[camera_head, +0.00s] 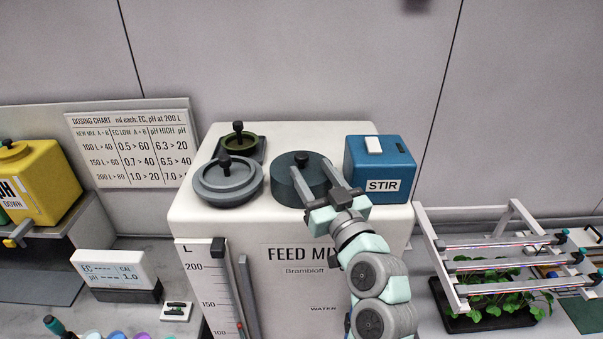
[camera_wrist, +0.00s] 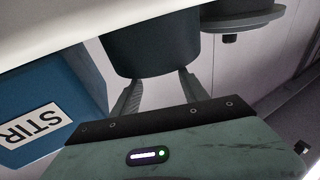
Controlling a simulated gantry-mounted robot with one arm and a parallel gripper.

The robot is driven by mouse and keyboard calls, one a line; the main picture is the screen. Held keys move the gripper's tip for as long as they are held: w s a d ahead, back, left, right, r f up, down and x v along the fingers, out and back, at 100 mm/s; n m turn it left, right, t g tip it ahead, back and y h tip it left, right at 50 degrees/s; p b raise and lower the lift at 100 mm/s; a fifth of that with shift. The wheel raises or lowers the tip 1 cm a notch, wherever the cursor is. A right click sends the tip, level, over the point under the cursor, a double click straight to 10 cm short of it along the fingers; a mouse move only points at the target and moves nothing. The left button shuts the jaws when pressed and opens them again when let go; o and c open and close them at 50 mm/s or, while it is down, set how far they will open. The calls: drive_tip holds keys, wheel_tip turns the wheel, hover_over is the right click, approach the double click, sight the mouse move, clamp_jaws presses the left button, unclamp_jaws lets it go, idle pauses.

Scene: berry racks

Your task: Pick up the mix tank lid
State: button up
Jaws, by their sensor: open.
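On top of the white mix tank (camera_head: 290,227) are two large round pieces with black knobs, a flat grey lid (camera_head: 228,190) on the left and a thicker dark round lid (camera_head: 287,190) in the middle. My gripper (camera_head: 316,178) is open over the dark lid, its fingers reaching toward the black knob (camera_head: 302,158). I cannot tell whether they touch it. In the wrist view, which is upside down, the dark lid (camera_wrist: 150,45) fills the space beyond my fingers (camera_wrist: 160,82). Part of the grey lid (camera_wrist: 237,17) shows to its right.
A blue STIR box (camera_head: 384,160) stands close to the right of my gripper and also shows in the wrist view (camera_wrist: 50,95). A small dark green lid (camera_head: 242,142) sits behind the grey one. A metal rack (camera_head: 428,240) with plants is at the right.

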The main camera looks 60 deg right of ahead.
sight(304, 160)
drive_tip(key=shift+w+d, duration=0.25)
drive_tip(key=shift+w, duration=0.05)
drive_tip(key=p+x, duration=0.1)
drive_tip(key=x, duration=0.3)
drive_tip(key=shift+w+d+r+p, duration=0.2)
drive_tip(key=shift+w+p, duration=0.1)
drive_tip(key=shift+p, duration=0.1)
drive_tip(key=shift+w+d+f, duration=0.1)
drive_tip(key=shift+w+d, duration=0.1)
drive_tip(key=shift+c, duration=0.3)
clamp_jaws()
